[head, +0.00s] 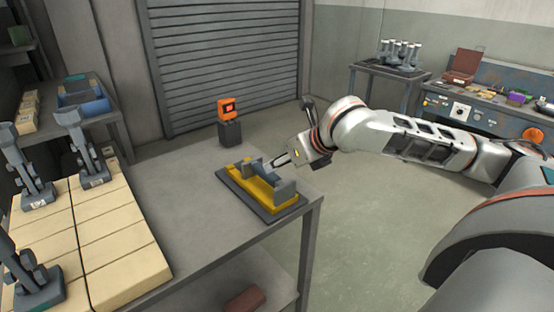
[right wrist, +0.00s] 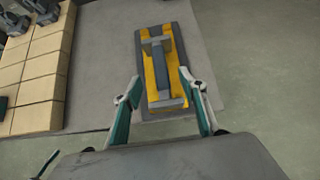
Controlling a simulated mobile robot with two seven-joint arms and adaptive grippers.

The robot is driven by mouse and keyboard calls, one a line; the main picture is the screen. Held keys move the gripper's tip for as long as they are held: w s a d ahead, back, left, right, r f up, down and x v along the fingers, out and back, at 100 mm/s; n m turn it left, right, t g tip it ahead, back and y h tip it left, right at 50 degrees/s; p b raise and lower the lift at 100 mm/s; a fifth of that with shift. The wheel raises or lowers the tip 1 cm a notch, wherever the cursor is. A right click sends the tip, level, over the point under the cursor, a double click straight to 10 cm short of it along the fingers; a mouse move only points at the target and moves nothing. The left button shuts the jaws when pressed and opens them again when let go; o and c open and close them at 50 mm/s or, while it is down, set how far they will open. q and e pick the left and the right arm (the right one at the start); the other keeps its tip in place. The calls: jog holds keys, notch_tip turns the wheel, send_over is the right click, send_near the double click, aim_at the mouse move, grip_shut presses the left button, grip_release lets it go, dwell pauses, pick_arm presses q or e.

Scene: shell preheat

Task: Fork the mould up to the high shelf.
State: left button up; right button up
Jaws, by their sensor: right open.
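A yellow piece with a grey bar between two upright grey plates (head: 285,190) lies on a dark flat base on the grey table (head: 190,180); I cannot tell whether it is the mould or the fork. It also shows in the right wrist view (right wrist: 158,62). My right gripper (head: 275,162) is open and empty, close to its right side in the head view. In the right wrist view, the fingers (right wrist: 163,88) stand apart on either side of its near end, with no visible contact. My left gripper is out of view. I cannot tell which shelf is the high one.
Tan blocks (head: 120,235) with several grey upright fixtures (head: 85,150) fill the table's left. An orange device on a dark stand (head: 229,132) is at the back edge. A side rack (head: 90,105) stands at left, a bench (head: 470,110) at right. The middle tabletop is clear.

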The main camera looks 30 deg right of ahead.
aim_at(271, 174)
jog(key=shift+b+x, duration=1)
jog(key=shift+x, duration=0.15)
jog(key=shift+w+a+f+b, duration=0.1)
jog(key=shift+w+f+b, duration=0.3)
jog(key=shift+f+b, duration=0.35)
jog(key=b+x, duration=0.2)
jog(key=shift+w+f+b, duration=0.1)
jog(key=shift+f+b, duration=0.05)
jog(key=shift+b, duration=0.15)
jog(key=shift+w, duration=0.25)
jog(key=shift+w+a+f, duration=0.1)
jog(key=shift+w+f, duration=0.25)
jog(key=shift+w, duration=0.2)
jog(key=shift+x, duration=0.9)
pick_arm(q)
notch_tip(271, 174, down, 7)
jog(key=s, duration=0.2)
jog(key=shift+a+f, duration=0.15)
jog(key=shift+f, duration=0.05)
pick_arm(e)
jog(key=shift+w+f, duration=0.1)
jog(key=shift+f, duration=0.1)
